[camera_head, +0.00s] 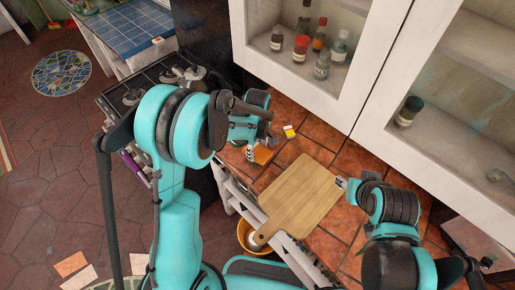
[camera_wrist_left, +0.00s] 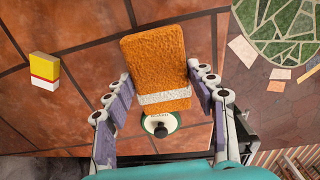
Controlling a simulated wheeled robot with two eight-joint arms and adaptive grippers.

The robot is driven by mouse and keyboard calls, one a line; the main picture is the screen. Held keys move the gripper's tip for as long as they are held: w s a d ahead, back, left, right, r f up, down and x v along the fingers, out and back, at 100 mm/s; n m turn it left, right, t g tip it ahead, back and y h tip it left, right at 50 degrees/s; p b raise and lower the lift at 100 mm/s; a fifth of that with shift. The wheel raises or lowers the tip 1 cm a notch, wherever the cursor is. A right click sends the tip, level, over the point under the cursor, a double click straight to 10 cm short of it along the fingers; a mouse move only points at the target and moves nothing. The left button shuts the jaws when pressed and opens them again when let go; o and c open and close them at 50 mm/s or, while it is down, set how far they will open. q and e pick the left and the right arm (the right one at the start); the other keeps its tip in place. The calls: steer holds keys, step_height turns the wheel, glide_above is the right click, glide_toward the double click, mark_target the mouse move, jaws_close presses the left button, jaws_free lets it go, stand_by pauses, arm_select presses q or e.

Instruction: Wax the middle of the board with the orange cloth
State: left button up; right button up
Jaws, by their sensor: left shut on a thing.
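The wooden board (camera_head: 298,198) lies on the tiled counter with its handle toward the lower left. The orange cloth (camera_head: 264,154), a thick pad with a white band, is held by my left gripper (camera_head: 257,151) just left of the board's far end. In the left wrist view the cloth (camera_wrist_left: 155,62) sits between the two fingers of my left gripper (camera_wrist_left: 160,80), which is shut on it. Whether the cloth touches the counter cannot be told. My right gripper (camera_head: 342,183) is at the board's right edge; its fingers are too small to read.
A small yellow, white and red box (camera_head: 290,131) stands beyond the board. A round green-and-white item with a black knob (camera_wrist_left: 160,125) shows below the cloth. White cabinets (camera_head: 300,55) with bottles stand behind. A yellow bucket (camera_head: 250,238) is below the counter's front edge.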

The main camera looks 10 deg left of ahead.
mark_target(258, 150)
arm_select(q)
steer(key=shift+f+b, duration=0.45)
steer(key=shift+f, duration=0.1)
stand_by(0.4)
stand_by(1.5)
steer(key=shift+r, duration=0.1)
steer(key=shift+r+p, duration=0.3)
steer(key=shift+r, duration=0.35)
steer(key=shift+r+p, duration=1.7)
steer(key=shift+r, duration=1.1)
